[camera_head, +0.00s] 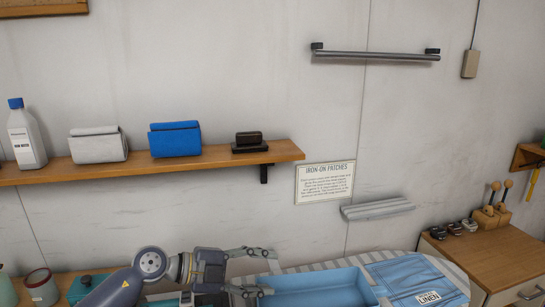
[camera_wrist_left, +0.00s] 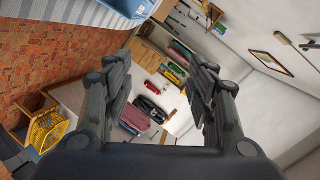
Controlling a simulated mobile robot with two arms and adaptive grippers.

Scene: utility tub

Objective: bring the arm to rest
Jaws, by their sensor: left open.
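My left arm comes in from the lower left in the head view, and its gripper (camera_head: 273,271) points right with its two fingers apart and nothing between them. My right gripper is in neither view.
A folded blue cloth with a LINEN label (camera_head: 428,297) lies right of the tub on a striped board (camera_head: 455,275). A wall shelf (camera_head: 225,158) holds a bottle (camera_head: 25,138), cloths and a dark block. A drawer cabinet (camera_head: 495,262) stands right.

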